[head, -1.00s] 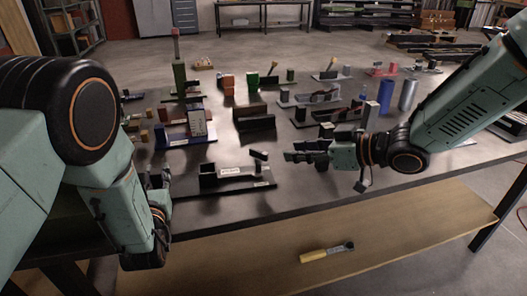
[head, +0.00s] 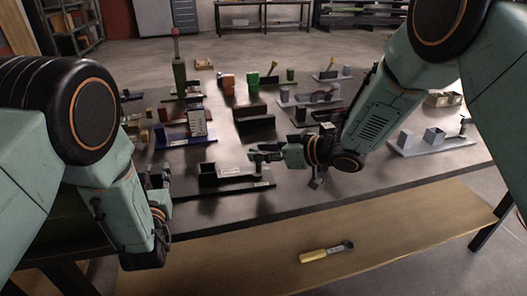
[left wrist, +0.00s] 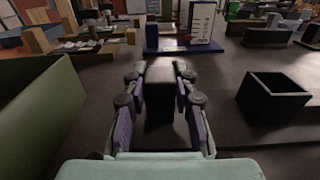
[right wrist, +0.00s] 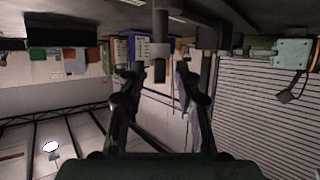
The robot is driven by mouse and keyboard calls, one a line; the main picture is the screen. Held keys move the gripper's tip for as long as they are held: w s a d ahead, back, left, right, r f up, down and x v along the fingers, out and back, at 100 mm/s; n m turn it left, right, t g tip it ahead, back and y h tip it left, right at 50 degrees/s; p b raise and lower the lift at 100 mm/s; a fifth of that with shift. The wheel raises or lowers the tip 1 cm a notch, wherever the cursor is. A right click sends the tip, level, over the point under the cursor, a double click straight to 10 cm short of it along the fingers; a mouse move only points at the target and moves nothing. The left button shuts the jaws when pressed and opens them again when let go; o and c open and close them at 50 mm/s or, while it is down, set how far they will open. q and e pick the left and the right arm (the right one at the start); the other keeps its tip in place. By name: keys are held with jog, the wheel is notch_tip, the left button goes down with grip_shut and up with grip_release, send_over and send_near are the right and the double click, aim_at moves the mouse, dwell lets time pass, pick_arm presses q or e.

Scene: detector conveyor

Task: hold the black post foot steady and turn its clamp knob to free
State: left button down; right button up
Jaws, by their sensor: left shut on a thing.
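The black post foot (head: 235,185) lies near the front edge of the dark table, with an open square socket that also shows in the left wrist view (left wrist: 272,90). My left gripper (head: 160,182) is at the foot's left end. In the left wrist view its fingers (left wrist: 160,85) are shut on a dark upright block, seemingly part of the foot. My right gripper (head: 262,153) is at the foot's right end, over the clamp knob. In the right wrist view the knob (right wrist: 160,50) on its stem shows between the open fingers (right wrist: 158,78), apparently with gaps either side.
A blue stand with a white label (head: 197,122) and another black foot (head: 255,122) stand behind. A grey base with blocks (head: 430,140) is at the right. A yellow-handled tool (head: 325,252) lies on the lower wooden shelf. The table right of the foot is fairly clear.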

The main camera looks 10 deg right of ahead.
jog(key=shift+c, duration=0.4)
grip_shut()
jog(key=shift+w+r+n+g+y, duration=0.1)
jog(key=shift+w+n+g+y, duration=0.1)
jog(key=shift+n+g+y, duration=0.8)
jog(key=shift+d+n+g+y, duration=0.1)
jog(key=shift+n+g+y, duration=0.4)
jog(key=shift+n+g, duration=0.8)
